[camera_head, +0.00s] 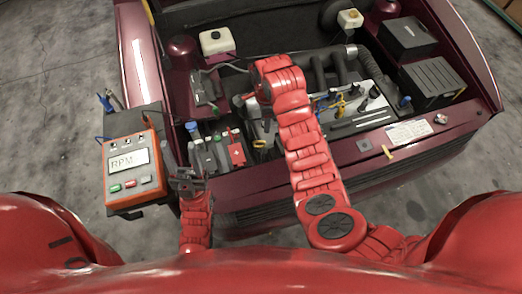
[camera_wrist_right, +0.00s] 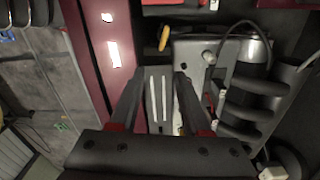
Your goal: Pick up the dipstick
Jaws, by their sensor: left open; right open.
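A small yellow loop (camera_head: 259,143), which looks like the dipstick handle, stands in the engine bay just left of my right forearm. In the right wrist view a yellow loop (camera_wrist_right: 164,38) shows upright near the top middle, beyond the fingertips and apart from them. The dipstick's shaft is not visible. My right gripper (camera_wrist_right: 158,78) is open and empty over the engine; in the head view my own arm hides its fingers. My left gripper (camera_head: 187,176) is open and empty, low at the left beside the RPM meter.
An orange RPM meter (camera_head: 135,168) stands at the left. A dark red front panel (camera_wrist_right: 103,55) borders the bay. A grey engine cover (camera_wrist_right: 196,52), hoses (camera_wrist_right: 245,105) and several colored tools (camera_head: 215,150) crowd the bay. Black boxes (camera_head: 430,78) sit at the right.

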